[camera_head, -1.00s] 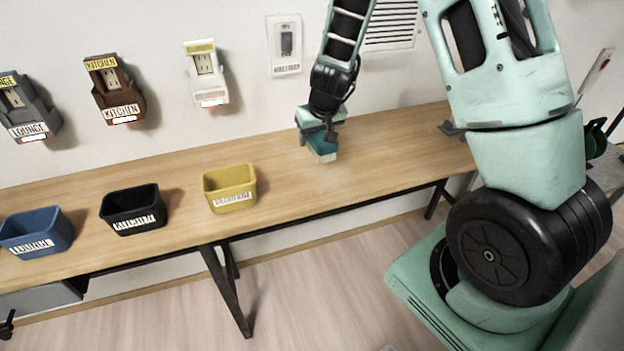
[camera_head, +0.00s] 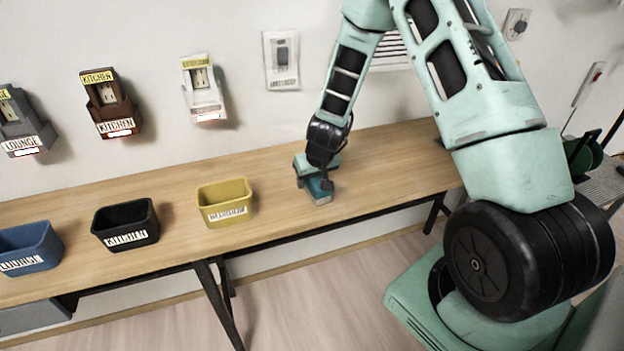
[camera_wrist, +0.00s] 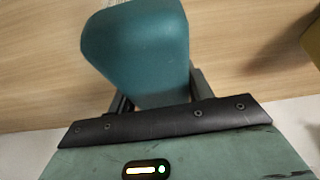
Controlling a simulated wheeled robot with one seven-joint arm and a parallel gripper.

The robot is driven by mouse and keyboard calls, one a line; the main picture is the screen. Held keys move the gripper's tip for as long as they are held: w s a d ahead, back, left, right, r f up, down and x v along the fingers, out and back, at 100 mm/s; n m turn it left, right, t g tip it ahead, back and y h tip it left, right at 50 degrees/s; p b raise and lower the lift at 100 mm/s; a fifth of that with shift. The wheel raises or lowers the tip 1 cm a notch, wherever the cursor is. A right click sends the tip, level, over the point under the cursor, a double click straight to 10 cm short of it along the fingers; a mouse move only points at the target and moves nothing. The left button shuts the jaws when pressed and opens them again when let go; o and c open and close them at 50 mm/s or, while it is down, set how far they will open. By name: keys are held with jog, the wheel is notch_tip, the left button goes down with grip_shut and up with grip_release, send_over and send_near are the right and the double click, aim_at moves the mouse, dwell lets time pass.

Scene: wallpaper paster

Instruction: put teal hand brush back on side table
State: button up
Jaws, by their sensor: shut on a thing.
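The teal hand brush (camera_head: 319,189) is at the wooden table top, to the right of the yellow bin in the head view. In the wrist view the teal brush (camera_wrist: 140,50) fills the space between the fingers. My gripper (camera_head: 318,177) is shut on it from above. The pale underside of the brush is at or very near the table surface; I cannot tell whether it touches. The long wooden table (camera_head: 390,165) runs along the wall. I see no separate table that is clearly a side table.
A yellow bin (camera_head: 225,202), a black bin (camera_head: 125,224) and a blue bin (camera_head: 28,248) stand left of the brush. Labelled socket boxes (camera_head: 110,103) hang on the wall behind. The table is clear between brush and yellow bin and to the right.

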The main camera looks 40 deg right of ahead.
jog(key=shift+f, duration=0.2)
jog(key=shift+f+b, duration=0.25)
jog(key=shift+b, duration=0.1)
jog(key=o, duration=1)
jog(key=shift+r, duration=0.1)
jog(key=shift+r, duration=0.1)
